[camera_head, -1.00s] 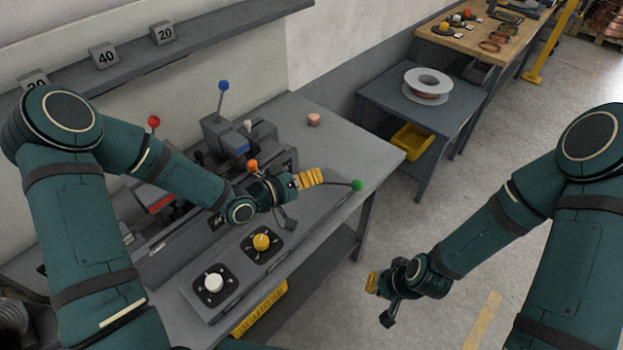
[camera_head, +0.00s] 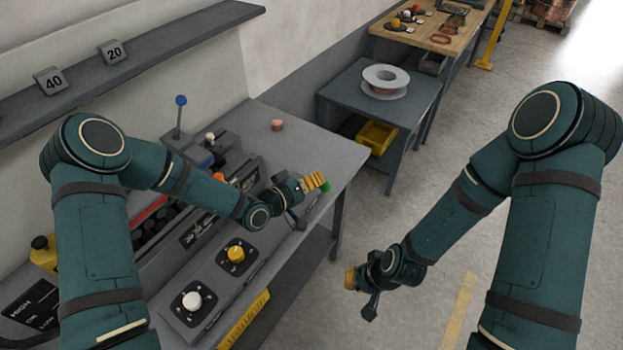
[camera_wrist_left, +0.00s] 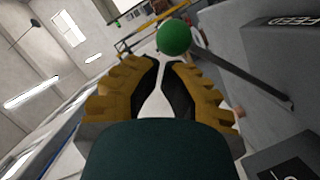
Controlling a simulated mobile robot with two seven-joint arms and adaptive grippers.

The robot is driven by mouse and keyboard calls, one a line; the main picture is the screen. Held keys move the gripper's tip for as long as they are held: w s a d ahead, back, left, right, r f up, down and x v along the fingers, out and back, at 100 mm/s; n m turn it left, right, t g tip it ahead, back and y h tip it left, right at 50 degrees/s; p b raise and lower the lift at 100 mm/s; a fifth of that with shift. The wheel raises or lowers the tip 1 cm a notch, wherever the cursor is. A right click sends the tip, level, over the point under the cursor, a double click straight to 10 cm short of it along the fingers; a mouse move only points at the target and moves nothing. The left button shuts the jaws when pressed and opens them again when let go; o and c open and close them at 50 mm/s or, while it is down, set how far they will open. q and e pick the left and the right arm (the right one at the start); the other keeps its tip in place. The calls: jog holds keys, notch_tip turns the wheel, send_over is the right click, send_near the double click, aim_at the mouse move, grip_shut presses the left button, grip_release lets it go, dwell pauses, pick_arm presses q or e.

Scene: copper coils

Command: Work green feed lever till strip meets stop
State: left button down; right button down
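The green ball knob of the feed lever (camera_head: 326,187) shows at the right of the bench, just past my left fingertips. In the left wrist view the green knob (camera_wrist_left: 174,38) is ahead of the fingertips, and its dark rod (camera_wrist_left: 245,75) runs down to the right. My left gripper (camera_head: 318,181) has a narrow gap between its yellow fingers (camera_wrist_left: 161,62), with nothing held in it. The knob appears beyond the tips; contact cannot be told. My right gripper (camera_head: 350,279) hangs over the floor, its finger gap unclear. I cannot make out the strip or stop behind my left arm.
The machine has a blue-knobbed lever (camera_head: 181,101), an orange knob (camera_head: 218,178), a yellow knob (camera_head: 236,254) and a white knob (camera_head: 192,301). A small copper piece (camera_head: 277,125) lies on the bench. A spool (camera_head: 385,82) stands on a side table.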

jog(key=shift+f, duration=0.1)
